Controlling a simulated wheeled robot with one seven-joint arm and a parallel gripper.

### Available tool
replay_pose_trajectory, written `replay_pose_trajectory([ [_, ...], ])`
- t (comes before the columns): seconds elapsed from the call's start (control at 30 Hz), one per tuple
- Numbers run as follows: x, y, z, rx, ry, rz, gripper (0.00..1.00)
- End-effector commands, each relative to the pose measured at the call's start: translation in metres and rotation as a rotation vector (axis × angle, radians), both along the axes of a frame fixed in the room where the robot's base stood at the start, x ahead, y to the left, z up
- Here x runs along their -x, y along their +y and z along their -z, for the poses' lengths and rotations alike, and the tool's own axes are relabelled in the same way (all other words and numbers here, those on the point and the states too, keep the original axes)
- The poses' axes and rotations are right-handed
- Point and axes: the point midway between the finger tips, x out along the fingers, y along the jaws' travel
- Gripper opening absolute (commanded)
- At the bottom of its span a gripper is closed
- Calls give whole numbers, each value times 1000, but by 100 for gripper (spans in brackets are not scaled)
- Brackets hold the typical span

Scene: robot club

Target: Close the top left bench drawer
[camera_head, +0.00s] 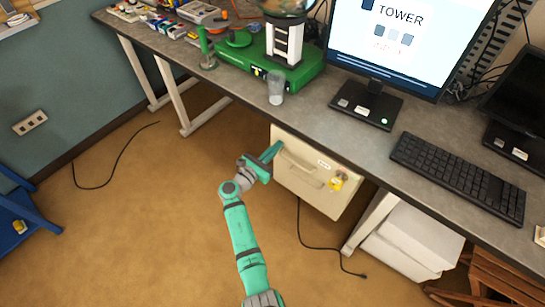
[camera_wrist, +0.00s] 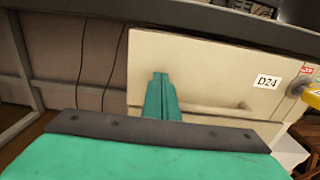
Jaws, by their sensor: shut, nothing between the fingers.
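The bench drawer (camera_head: 308,172) is a cream front under the grey benchtop, with bar handles and a yellow tag near its right side. In the wrist view the drawer front (camera_wrist: 200,70) carries a "D24" label and a bar handle (camera_wrist: 225,107). My gripper (camera_head: 275,150) is shut and empty at the upper left part of the drawer front. In the wrist view its closed fingers (camera_wrist: 161,85) point at the front, left of the label, and cover part of it. I cannot tell whether the fingertips touch it, nor how far the drawer stands out.
The grey bench (camera_head: 335,130) overhangs the drawers. On it stand a clear cup (camera_head: 276,88), a green machine (camera_head: 265,65), a monitor (camera_head: 405,40) and a keyboard (camera_head: 458,175). White boxes (camera_head: 410,238) sit below at right.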

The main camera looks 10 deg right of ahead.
Motion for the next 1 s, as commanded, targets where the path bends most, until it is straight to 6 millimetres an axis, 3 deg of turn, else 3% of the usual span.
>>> replay_pose_trajectory([
  [0.27,-16,-15,0,0,0,-3,0],
  [0.73,-19,-24,-1,-4,-2,4,0],
  [1.0,-8,-10,-1,-1,-1,6,0],
])
